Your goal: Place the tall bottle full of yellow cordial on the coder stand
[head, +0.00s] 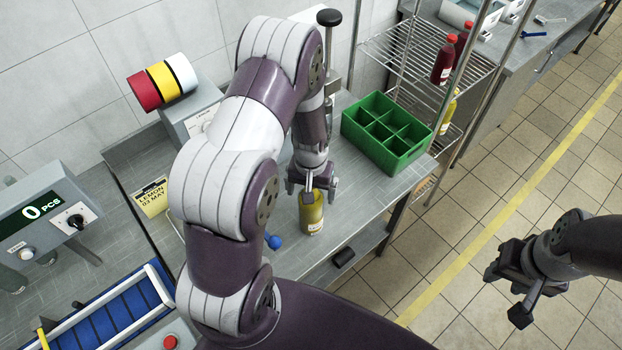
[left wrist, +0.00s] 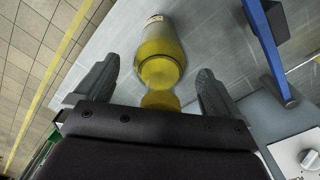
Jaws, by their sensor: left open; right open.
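The bottle of yellow cordial (head: 311,217) stands on the grey metal bench, below my left gripper (head: 313,186) in the head view. In the left wrist view the yellow bottle (left wrist: 160,45) lies between the two spread fingers, with gaps at both sides. My left gripper is open and holds nothing. Its hand hides the bottle's top in the head view. My right gripper (head: 512,280) is open and empty over the floor at the right. I cannot clearly make out the coder stand; my left arm covers much of the bench.
A green divided crate (head: 388,134) stands behind the bottle. A wire rack (head: 430,58) with red bottles is at its right. A blue handle (left wrist: 267,45) is close to the bottle. A small black object (head: 343,257) lies near the bench edge. A blue conveyor (head: 105,310) is at lower left.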

